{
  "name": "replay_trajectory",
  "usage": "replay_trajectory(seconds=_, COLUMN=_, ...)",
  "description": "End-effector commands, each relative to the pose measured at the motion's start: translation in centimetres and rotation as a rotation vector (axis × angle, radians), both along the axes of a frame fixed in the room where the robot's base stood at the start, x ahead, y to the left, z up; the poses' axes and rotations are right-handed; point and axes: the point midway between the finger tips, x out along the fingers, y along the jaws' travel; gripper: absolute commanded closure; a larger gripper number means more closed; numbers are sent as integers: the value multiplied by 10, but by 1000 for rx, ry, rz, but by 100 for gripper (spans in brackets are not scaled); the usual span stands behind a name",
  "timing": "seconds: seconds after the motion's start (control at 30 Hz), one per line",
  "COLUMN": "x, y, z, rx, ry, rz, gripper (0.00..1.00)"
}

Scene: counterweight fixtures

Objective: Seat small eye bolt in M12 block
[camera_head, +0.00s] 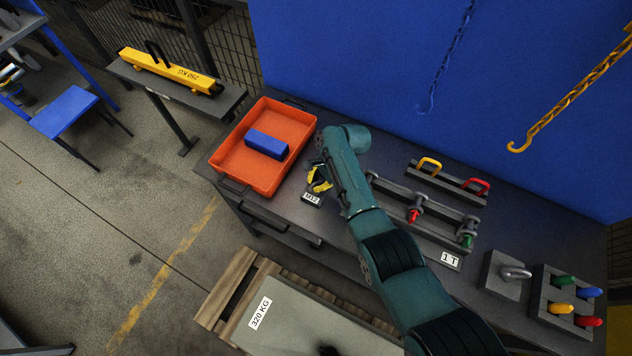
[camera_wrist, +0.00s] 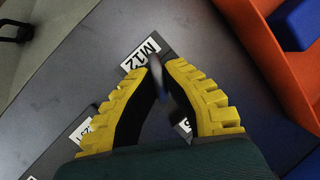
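The M12 block, dark with a white "M12" label (camera_head: 312,198), sits on the bench right of the orange tray; its label also shows in the wrist view (camera_wrist: 140,54). My gripper (camera_head: 319,178) is right over the block, and its yellow fingers hide much of it. In the wrist view the fingertips (camera_wrist: 158,72) close in on a thin grey piece (camera_wrist: 157,78) beside the M12 label. It looks like the small eye bolt seen nearly edge-on. Its shank and the hole are hidden, so I cannot tell how far it sits in the block.
The orange tray (camera_head: 221,158) with a blue block (camera_head: 267,144) stands close left. Right of my arm are a shackle rack with a "1 T" label (camera_head: 450,260), a grey block with a ring (camera_head: 502,277) and a colored-pin block (camera_head: 567,298). Hooked chains (camera_head: 570,98) hang behind.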

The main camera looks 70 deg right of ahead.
Motion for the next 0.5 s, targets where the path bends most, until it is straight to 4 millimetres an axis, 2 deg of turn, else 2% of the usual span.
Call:
replay_trajectory(seconds=0.13, x=1, y=-1, z=1, rx=-1, ry=-2, rz=0, gripper=100)
replay_trajectory(seconds=0.17, x=0, y=-1, z=1, rx=-1, ry=-2, rz=0, gripper=86)
replay_trajectory(seconds=0.2, x=1, y=-1, z=1, rx=-1, ry=-2, rz=0, gripper=79)
replay_trajectory(seconds=0.3, x=0, y=0, z=1, rx=-1, ry=-1, rz=1, gripper=63)
replay_trajectory(seconds=0.5, x=0, y=0, z=1, rx=0, ry=-1, rz=0, gripper=63)
